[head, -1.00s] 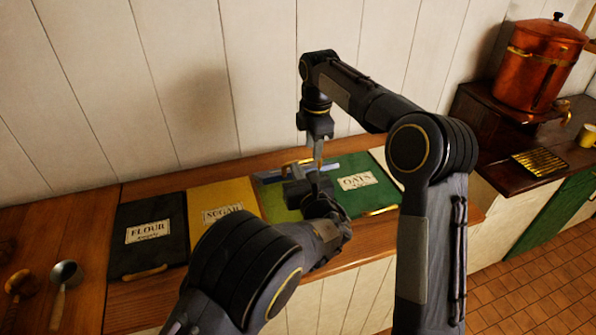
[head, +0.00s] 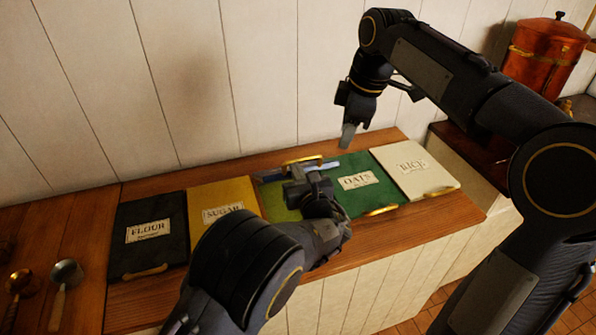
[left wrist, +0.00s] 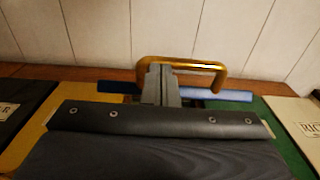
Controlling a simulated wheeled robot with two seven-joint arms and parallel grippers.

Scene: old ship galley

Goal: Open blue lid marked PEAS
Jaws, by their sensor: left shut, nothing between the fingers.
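The blue lid (head: 330,166) stands raised at the back of its bin, seen almost edge-on, so its PEAS label is not visible. Its brass handle (head: 303,160) is at the top edge. Light green contents (head: 275,203) show in the opening below. My left gripper (head: 297,172) is shut and empty, just in front of the lid and handle. In the left wrist view its fingers (left wrist: 162,82) overlap the handle (left wrist: 200,65) and the blue edge (left wrist: 228,95); contact is unclear. My right gripper (head: 348,136) hangs above the back of the OATS lid, apart from the blue lid; its opening is unclear.
Closed lids flank the bin: black FLOUR (head: 150,245), yellow SUGAR (head: 215,193), green OATS (head: 375,198) and white RICE (head: 430,175). Spoons (head: 62,280) lie at the left. A copper urn (head: 540,60) stands at the right. The plank wall (head: 240,80) is close behind.

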